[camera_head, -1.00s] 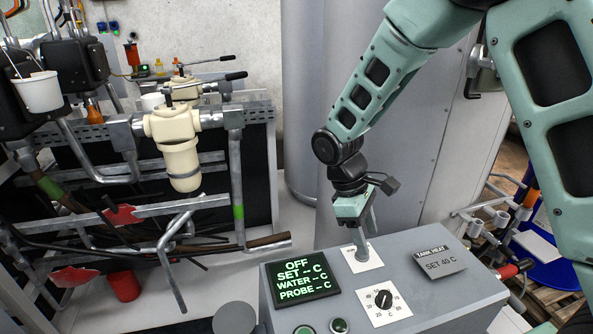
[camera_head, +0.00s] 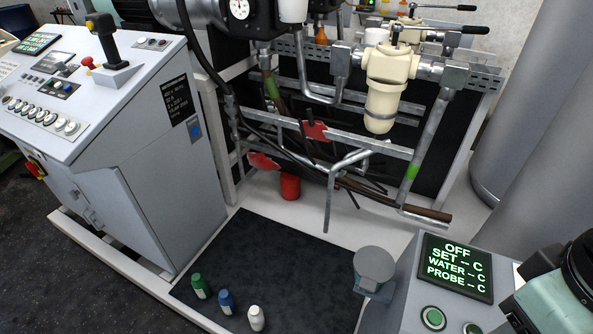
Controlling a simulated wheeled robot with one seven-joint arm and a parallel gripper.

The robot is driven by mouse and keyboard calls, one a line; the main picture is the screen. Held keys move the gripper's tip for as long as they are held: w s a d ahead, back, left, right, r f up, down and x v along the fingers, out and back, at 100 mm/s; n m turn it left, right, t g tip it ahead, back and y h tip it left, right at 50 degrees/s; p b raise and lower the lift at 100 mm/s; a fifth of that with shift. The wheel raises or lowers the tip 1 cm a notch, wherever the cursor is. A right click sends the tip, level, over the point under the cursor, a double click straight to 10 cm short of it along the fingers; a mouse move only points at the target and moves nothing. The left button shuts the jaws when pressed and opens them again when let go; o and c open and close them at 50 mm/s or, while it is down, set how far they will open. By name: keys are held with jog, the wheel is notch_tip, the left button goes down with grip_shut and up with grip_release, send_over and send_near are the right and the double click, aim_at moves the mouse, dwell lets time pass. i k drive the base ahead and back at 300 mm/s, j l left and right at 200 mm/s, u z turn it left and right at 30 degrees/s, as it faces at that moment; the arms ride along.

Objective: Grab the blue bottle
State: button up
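The blue bottle (camera_head: 227,302) stands on a dark mat (camera_head: 268,252) on the floor, at the bottom of the head view. A green bottle (camera_head: 201,286) stands to its left and a white bottle (camera_head: 256,318) to its right, with small gaps between them. Part of my arm shows at the lower right edge, over the control box and far from the bottles. My gripper's fingertips cannot be made out there.
A grey control box (camera_head: 404,296) with a lit screen stands at the lower right. A large control console (camera_head: 150,170) stands at the left. A pipe rack with a cream filter housing (camera_head: 385,95) rises behind the mat. A red cup (camera_head: 290,187) sits under the pipes.

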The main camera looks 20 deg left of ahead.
aim_at(225, 298)
jog(key=j+u, duration=0.25)
jog(key=u, duration=0.25)
jog(key=j+u, duration=0.3)
jog(key=u, duration=0.15)
jog(key=j+u, duration=0.25)
jog(key=u, duration=0.25)
